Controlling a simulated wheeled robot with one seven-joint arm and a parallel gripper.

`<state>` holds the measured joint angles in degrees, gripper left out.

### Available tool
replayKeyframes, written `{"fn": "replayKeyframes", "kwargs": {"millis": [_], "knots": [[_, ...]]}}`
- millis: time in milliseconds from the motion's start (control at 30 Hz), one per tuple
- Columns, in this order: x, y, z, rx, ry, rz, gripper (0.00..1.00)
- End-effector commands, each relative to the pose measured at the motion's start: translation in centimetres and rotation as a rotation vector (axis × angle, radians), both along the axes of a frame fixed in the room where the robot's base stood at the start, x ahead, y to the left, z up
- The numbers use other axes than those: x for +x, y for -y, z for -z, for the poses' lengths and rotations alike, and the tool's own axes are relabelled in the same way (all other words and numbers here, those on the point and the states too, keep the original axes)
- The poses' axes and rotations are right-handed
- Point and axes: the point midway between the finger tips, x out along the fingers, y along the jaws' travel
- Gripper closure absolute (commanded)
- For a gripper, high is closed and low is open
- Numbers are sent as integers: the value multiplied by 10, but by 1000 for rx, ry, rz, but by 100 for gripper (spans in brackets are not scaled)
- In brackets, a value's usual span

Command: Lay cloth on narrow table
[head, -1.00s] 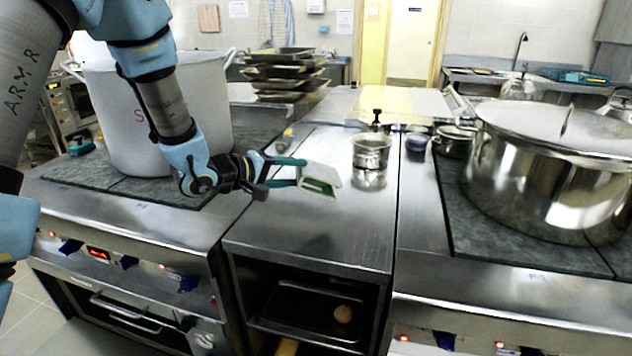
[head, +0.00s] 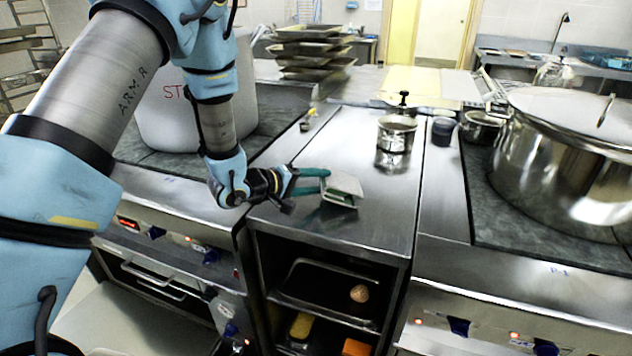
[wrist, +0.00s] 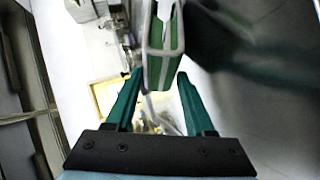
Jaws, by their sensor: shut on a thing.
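The cloth (head: 342,188) is a small folded white and green piece. My gripper (head: 324,181) is shut on it, its teal fingers on either side of the cloth's left end. The cloth is over the front part of the narrow table (head: 392,215), a steel-topped unit between two cooking ranges. A dark reflection or shadow lies just below it; I cannot tell whether it touches the top. In the wrist view the cloth (wrist: 164,50) stands edge-on between the fingertips of my gripper (wrist: 160,76).
A small steel pot (head: 396,136) and a dark cup (head: 443,130) stand farther back on the table side. A large stockpot (head: 185,110) is at left, another (head: 555,150) at right. The table's front and middle are clear. Open shelves below hold a tray (head: 318,285).

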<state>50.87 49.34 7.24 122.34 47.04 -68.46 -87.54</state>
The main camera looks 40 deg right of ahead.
Motion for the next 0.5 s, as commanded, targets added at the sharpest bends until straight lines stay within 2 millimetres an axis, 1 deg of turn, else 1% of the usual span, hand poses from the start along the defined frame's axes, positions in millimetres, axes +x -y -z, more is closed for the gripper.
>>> {"fn": "replayKeyframes", "kwargs": {"millis": [67, 100, 333, 500], "knots": [[0, 0, 3, 0, -1, 0, 100], [0, 0, 2, 1, 0, 0, 42], [0, 0, 2, 1, 0, 0, 16], [0, 0, 2, 0, 0, 0, 16]]}}
